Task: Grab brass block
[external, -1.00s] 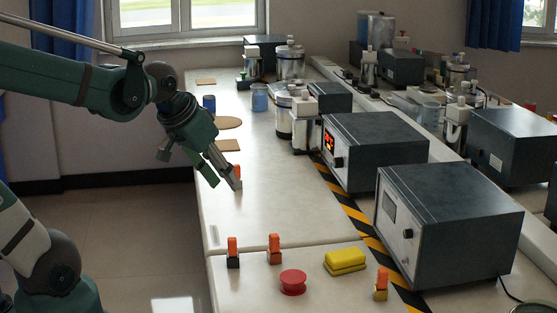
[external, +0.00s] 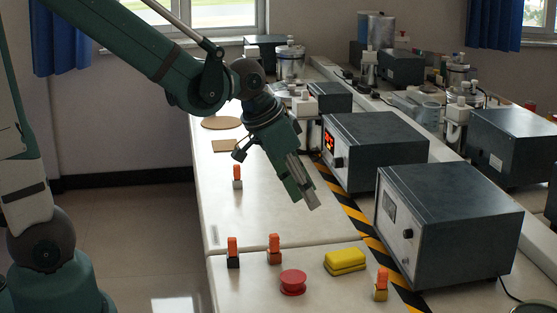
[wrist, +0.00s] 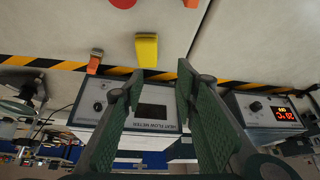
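The brass block (external: 380,294), a small gold-coloured base with an orange top, stands upright at the front right of the bench, beside the striped tape. In the wrist view an orange-topped block (wrist: 95,62) near the tape, left of the yellow piece, appears to be the same one. My gripper (external: 306,203) is above the bench, behind and left of the brass block, tilted down to the right. In the wrist view my gripper (wrist: 158,80) has its fingers apart with nothing between them.
Similar orange-topped blocks stand at the front left (external: 233,255), beside it (external: 274,250), and farther back (external: 237,178). A red round piece (external: 293,283) and a yellow piece (external: 345,262) lie left of the brass block. A grey instrument box (external: 445,220) stands to the right.

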